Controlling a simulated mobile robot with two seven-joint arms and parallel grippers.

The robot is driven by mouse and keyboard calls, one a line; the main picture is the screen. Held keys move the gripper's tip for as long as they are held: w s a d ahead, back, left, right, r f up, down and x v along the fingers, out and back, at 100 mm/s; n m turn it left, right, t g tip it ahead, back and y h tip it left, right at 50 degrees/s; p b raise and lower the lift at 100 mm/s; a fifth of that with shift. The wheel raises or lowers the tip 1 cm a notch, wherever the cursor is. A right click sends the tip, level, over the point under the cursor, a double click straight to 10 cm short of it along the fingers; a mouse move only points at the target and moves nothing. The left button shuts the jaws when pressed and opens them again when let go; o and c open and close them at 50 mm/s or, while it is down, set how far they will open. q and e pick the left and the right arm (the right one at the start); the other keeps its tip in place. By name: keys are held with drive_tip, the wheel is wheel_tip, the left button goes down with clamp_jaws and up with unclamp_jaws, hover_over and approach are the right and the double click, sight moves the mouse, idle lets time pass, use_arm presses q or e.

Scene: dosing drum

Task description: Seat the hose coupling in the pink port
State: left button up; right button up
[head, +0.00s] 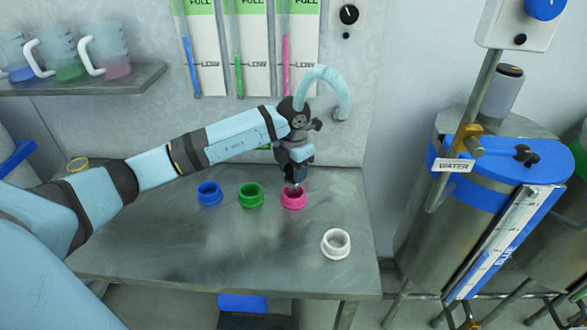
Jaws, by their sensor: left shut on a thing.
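The pink port (292,201) is a ring on the grey bench, the rightmost of a row with a blue port (209,194) and a green port (250,195). My left gripper (294,184) points down directly over the pink port, its fingers at the port's mouth. It is shut on the hose coupling, which is mostly hidden by the fingers; I cannot tell how deep it sits in the port. A light blue hose (328,78) arcs from the wall and disappears behind my left wrist. My right gripper is not in view.
A white ring (336,243) stands at the bench's front right. Level gauges (245,50) hang on the wall behind. Jugs stand on a shelf (90,81) at upper left. A drum (440,220) with a blue lid is right of the bench. The bench front is clear.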

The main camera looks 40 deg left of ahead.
use_arm(q)
drive_tip(key=shift+f, duration=0.35)
idle(0.7)
drive_tip(key=shift+f+b, duration=0.45)
drive_tip(key=shift+b, duration=0.1)
drive_tip(key=shift+f, duration=0.1)
drive_tip(key=shift+f+b, duration=0.7)
drive_tip(key=shift+f, duration=0.3)
drive_tip(key=o, duration=1.2)
drive_tip(key=shift+r+p, duration=2.15)
drive_tip(key=shift+r, duration=1.4)
